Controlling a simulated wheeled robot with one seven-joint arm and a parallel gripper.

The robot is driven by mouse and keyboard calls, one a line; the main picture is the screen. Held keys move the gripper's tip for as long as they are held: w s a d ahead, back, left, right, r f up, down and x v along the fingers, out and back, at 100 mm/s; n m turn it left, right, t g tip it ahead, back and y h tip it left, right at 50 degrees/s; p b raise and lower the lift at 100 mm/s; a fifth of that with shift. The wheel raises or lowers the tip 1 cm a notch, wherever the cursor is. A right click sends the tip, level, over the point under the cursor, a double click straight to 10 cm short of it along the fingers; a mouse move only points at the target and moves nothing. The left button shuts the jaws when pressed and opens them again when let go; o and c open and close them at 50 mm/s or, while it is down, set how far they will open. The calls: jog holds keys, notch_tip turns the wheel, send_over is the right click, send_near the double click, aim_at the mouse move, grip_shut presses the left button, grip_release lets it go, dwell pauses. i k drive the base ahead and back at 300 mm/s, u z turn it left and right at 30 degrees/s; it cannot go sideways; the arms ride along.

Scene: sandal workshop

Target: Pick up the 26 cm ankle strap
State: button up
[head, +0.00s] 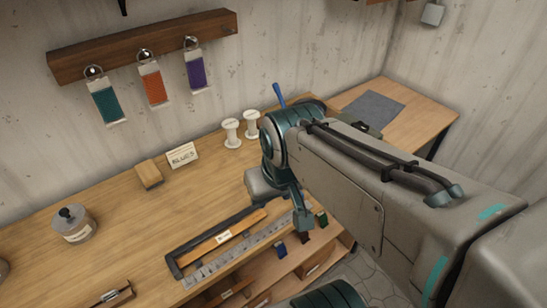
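Three straps hang by rings from a dark wooden wall rail (140,47): a teal strap (106,103), an orange strap (154,88) and a purple strap (196,73). Three small pieces, a blue one (280,251), a dark red one (304,238) and a green one (322,219), show at the bench's front edge. I cannot read any length, so I cannot tell which is the 26 cm ankle strap. My gripper (284,203) is over the bench, right of the labelled ruler fixture, partly hidden by my arm. Its opening is not clear.
The wooden bench (110,220) carries a grey jar (75,225), a wooden block (149,174), a white sign (182,156), two white spools (232,132) and a dark-framed ruler fixture (215,252). A side table (420,118) with a grey mat (372,107) stands back right. The bench's left middle is clear.

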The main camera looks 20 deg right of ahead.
aim_at(201, 251)
jog(key=k, duration=1.15)
jog(key=z, duration=0.55)
jog(key=i, duration=1.4)
jog(key=u, duration=0.55)
jog(key=k, duration=0.5)
jog(key=u, duration=0.5)
jog(key=i, duration=0.4)
jog(key=u, duration=0.5)
